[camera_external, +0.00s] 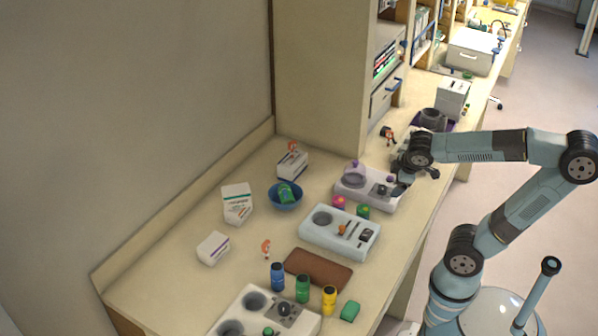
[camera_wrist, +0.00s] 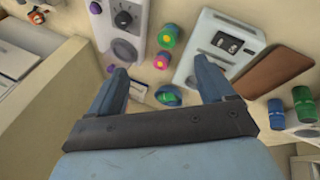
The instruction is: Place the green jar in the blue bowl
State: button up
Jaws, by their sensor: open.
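The blue bowl (camera_external: 273,200) stands on the bench left of the instruments. A green jar (camera_external: 286,191) lies tilted inside it. In the wrist view the bowl (camera_wrist: 161,97) shows small between my fingers, with green inside (camera_wrist: 172,98). Another green jar (camera_external: 302,287) stands upright between a blue jar (camera_external: 277,276) and a yellow jar (camera_external: 329,299); it also shows at the right of the wrist view (camera_wrist: 302,104). My gripper (camera_external: 401,182) is open and empty, above the bench's right side by the far white instrument, apart from the bowl. The wrist view shows its spread fingers (camera_wrist: 163,78).
White instruments (camera_external: 340,236) (camera_external: 367,190) line the bench's right side, with small pink and green items between them. A brown pad (camera_external: 318,269) lies near the jars. White boxes (camera_external: 237,203) (camera_external: 213,248) stand left of the bowl. The bench's front left is clear.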

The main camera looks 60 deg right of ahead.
jog(key=s+a+r+m+t+y, duration=0.1)
jog(key=s+a+r+m+y, duration=0.1)
jog(key=s+a+m+y, duration=0.1)
jog(key=shift+s+m, duration=0.9)
jog(key=shift+s, duration=0.2)
jog(key=shift+a, duration=0.1)
